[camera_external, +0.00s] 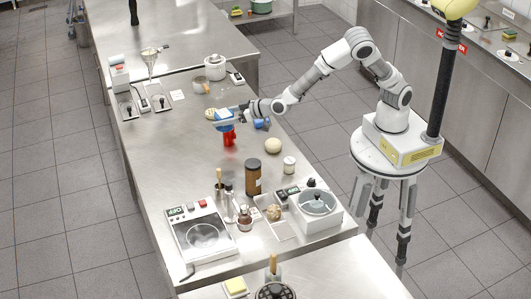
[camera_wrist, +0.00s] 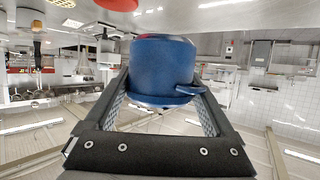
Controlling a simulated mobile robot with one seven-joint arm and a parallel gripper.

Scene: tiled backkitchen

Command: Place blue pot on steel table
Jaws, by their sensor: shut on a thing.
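The blue pot (camera_external: 222,115) is between the fingers of my gripper (camera_external: 228,121), over the long steel table (camera_external: 178,133). In the wrist view the blue pot (camera_wrist: 165,70) fills the space between the two fingers of my gripper (camera_wrist: 160,95), with a small blue handle at its lower right. My gripper is shut on it. A red item (camera_external: 229,138) shows just below the pot in the external view. The exact height of the pot above the table is hard to tell.
Near my gripper are a blue item (camera_external: 262,124), a pale round item (camera_external: 273,146), a brown jar (camera_external: 253,177) and a small white-lidded jar (camera_external: 289,165). A lidded pot (camera_external: 215,67) stands farther back. Scales crowd the front; the table's left-middle is clear.

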